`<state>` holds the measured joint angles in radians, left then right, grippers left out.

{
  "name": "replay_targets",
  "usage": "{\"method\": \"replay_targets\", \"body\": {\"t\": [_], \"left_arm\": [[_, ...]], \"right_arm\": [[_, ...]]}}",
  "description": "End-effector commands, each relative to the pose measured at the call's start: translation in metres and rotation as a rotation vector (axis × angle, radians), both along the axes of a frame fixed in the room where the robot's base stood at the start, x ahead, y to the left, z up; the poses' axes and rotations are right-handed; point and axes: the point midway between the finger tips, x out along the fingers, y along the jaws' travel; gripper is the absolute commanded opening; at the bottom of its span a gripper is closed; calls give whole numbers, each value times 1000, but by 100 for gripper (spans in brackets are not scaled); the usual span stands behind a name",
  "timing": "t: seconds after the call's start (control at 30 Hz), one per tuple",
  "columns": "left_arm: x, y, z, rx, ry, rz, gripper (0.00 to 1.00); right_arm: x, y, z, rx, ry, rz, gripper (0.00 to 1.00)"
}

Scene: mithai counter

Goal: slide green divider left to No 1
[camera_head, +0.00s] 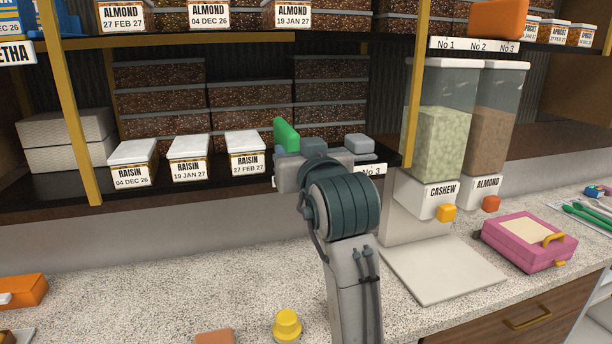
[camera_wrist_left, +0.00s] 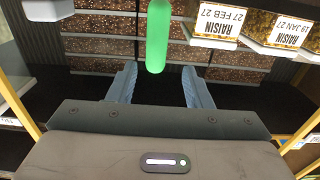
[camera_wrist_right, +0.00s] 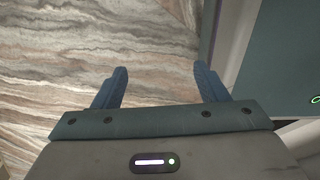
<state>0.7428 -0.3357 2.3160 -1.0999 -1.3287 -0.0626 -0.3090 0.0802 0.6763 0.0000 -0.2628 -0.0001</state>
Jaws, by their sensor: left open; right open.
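The green divider (camera_head: 286,136) stands upright on the lower shelf, just right of the raisin box dated 27 FEB 27 (camera_head: 245,152). It also shows in the left wrist view (camera_wrist_left: 158,36), lined up with the gap between the fingers. My left gripper (camera_wrist_left: 158,78) is open, with nothing between its fingers that I can confirm; its depth relative to the divider is unclear. In the head view my left wrist hides the shelf edge, leaving only the label No 3 (camera_head: 372,171) readable there. My right gripper (camera_wrist_right: 160,78) is open and empty, away from the shelf.
Raisin boxes (camera_head: 188,158) stand left of the divider. A brass post (camera_head: 412,100) and the cashew dispenser (camera_head: 436,140) stand to the right. The upper shelf (camera_head: 230,36) lies overhead. A yellow knob-like item (camera_head: 287,325) and a pink box (camera_head: 528,240) are on the counter.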

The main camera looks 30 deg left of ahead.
Motion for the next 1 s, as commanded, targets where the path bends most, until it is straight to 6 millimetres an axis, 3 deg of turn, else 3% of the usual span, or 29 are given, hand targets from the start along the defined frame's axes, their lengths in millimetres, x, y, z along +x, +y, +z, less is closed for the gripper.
{"method": "replay_targets", "body": {"t": [0.03,0.47,1.0], "left_arm": [[-1,-2,-8,0,-4,-1,45],[-15,-16,-8,0,-3,-3,45],[-13,-22,-6,3,0,-4,45]], "right_arm": [[6,0,-14,0,-4,1,67],[54,3,-43,-1,-18,6,67],[140,17,11,21,-145,7,67]]}}
